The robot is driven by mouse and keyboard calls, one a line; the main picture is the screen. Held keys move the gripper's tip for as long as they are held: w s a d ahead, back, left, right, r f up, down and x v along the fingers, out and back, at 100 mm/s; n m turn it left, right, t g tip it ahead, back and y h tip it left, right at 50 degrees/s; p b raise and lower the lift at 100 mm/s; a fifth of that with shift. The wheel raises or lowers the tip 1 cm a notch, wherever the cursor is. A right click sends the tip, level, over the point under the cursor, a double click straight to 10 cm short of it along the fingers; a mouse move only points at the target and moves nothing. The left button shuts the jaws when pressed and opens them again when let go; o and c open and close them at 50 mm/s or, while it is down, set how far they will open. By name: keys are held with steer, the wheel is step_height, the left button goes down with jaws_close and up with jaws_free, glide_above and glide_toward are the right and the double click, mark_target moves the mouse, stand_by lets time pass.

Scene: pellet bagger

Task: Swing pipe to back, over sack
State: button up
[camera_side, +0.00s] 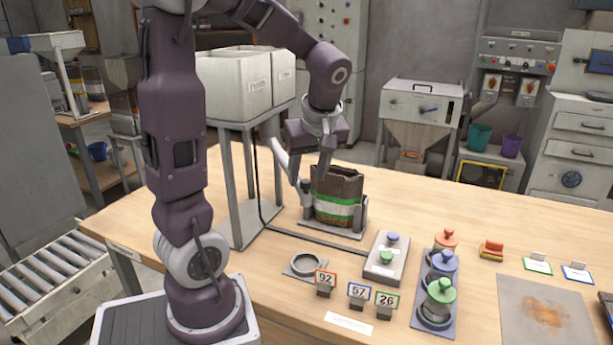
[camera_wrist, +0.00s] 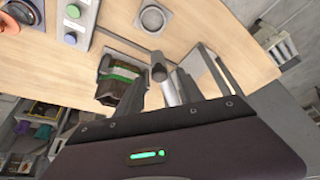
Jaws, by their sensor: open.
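The grey pipe (camera_side: 279,147) comes from under the white hopper bins and slopes down to the left of the sack. Its lower end is beside the sack's mouth, not clearly over it. In the wrist view the pipe (camera_wrist: 167,84) lies between my finger pair, its round end pointing away. The brown sack (camera_side: 337,209), with a green and white band, stands open in a grey holder; it also shows in the wrist view (camera_wrist: 122,73), left of the pipe. My gripper (camera_side: 318,168) is open, fingers pointing down around the pipe; in the wrist view (camera_wrist: 167,80) no firm contact is visible.
The white hopper bins (camera_side: 235,82) stand on a grey frame (camera_side: 240,190) left of the sack. A button box (camera_side: 385,258), a ring fixture (camera_side: 305,264), number signs (camera_side: 357,292) and lidded canisters (camera_side: 440,290) occupy the front. The table behind and right of the sack is clear.

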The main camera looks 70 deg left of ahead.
steer(key=shift+a+f, duration=0.25)
steer(key=shift+f, duration=0.4)
jaws_close()
stand_by(0.9)
